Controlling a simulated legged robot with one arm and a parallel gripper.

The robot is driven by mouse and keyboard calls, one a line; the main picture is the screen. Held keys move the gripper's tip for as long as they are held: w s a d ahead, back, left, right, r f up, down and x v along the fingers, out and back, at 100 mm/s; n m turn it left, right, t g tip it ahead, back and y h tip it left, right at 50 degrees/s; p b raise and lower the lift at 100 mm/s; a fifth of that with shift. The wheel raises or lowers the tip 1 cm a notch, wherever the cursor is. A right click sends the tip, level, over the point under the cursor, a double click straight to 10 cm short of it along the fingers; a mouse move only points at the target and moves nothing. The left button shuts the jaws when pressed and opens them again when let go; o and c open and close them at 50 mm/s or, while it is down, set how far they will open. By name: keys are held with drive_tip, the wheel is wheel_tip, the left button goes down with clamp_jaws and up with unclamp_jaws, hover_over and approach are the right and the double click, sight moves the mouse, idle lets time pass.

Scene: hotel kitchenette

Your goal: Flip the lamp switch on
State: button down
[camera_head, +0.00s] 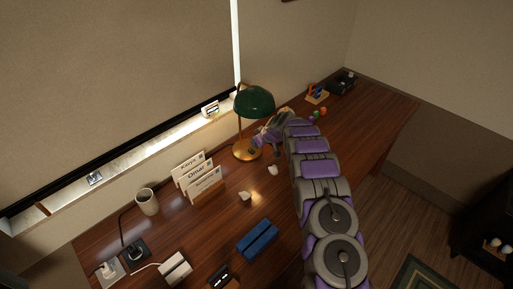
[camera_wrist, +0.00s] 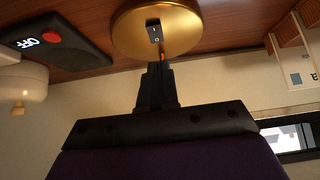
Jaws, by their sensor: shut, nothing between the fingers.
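The desk lamp has a green shade (camera_head: 255,101), a brass stem and a round gold base (camera_head: 243,154) on the wooden desk. In the wrist view the gold base (camera_wrist: 128,32) fills the top middle, with a small black rocker switch (camera_wrist: 154,31) marked I and O on it. My gripper (camera_wrist: 157,70) is shut and empty, its fingertips just short of the switch in the picture; I cannot tell whether they touch the lamp. In the head view my gripper (camera_head: 254,149) is beside the lamp base, and the switch is not clear there.
A dark device (camera_wrist: 55,35) with a red button and an OFF display lies beside the base in the wrist view. Name cards (camera_head: 198,176), a mug (camera_head: 147,201) and a blue block (camera_head: 258,239) stand on the desk (camera_head: 372,110). A window sill runs behind.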

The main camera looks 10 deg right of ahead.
drive_tip(key=s+d+r, duration=0.5)
drive_tip(key=s+r, duration=0.1)
drive_tip(key=shift+s+r+p, duration=0.2)
drive_tip(key=shift+p, duration=0.1)
drive_tip(key=shift+a, duration=0.15)
idle(0.4)
